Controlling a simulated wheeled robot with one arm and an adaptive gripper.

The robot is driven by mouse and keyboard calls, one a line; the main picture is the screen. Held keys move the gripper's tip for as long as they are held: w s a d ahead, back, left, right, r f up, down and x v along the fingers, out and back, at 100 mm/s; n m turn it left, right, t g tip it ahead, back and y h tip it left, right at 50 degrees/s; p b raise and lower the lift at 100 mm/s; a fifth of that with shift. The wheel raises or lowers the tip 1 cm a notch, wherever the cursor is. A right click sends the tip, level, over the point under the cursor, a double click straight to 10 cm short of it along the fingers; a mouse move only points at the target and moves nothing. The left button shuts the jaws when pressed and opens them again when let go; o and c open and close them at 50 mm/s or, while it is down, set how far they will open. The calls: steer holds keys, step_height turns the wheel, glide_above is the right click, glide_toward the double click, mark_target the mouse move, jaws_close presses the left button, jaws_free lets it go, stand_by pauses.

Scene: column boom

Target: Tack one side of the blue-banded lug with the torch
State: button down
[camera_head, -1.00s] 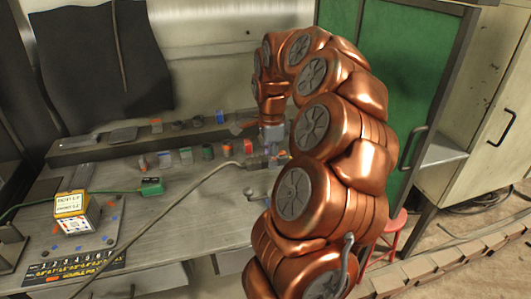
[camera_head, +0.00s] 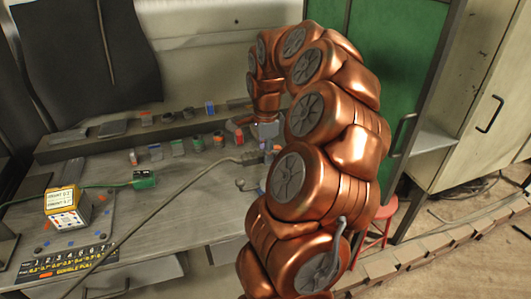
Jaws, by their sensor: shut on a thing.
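My gripper (camera_head: 266,143) hangs over the right part of the bench, small and partly hidden by my copper arm. It is shut on the torch (camera_head: 252,157), a grey handle whose long cable runs down to the lower left across the bench. The torch's tip is hidden or too small to make out. Several small colored pieces stand in a row left of the gripper, among them a blue-and-white one (camera_head: 155,152). A piece with blue (camera_head: 210,107) sits on the raised back ledge. I cannot tell which piece is the blue-banded lug.
On the grey bench (camera_head: 150,215) stand a yellow-and-white box (camera_head: 65,208) on a plate and a green block (camera_head: 144,179) with a green cable. A numbered black strip (camera_head: 65,262) lies at the front left. A red stool (camera_head: 380,228) and green cabinet (camera_head: 390,75) are right.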

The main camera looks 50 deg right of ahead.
steer(key=shift+s+d+f+b, duration=0.15)
steer(key=shift+f+b, duration=0.3)
steer(key=shift+b, duration=0.45)
steer(key=shift+b, duration=0.6)
stand_by(0.4)
stand_by(1.9)
steer(key=shift+w+a+r, duration=0.25)
steer(key=shift+a+r, duration=0.1)
steer(key=shift+r, duration=1.05)
steer(key=shift+w+a+r, duration=0.2)
steer(key=shift+a+r, duration=0.1)
steer(key=shift+r, duration=1.1)
steer(key=shift+w+a+r, duration=0.25)
steer(key=shift+a+r, duration=0.1)
steer(key=shift+r, duration=1.05)
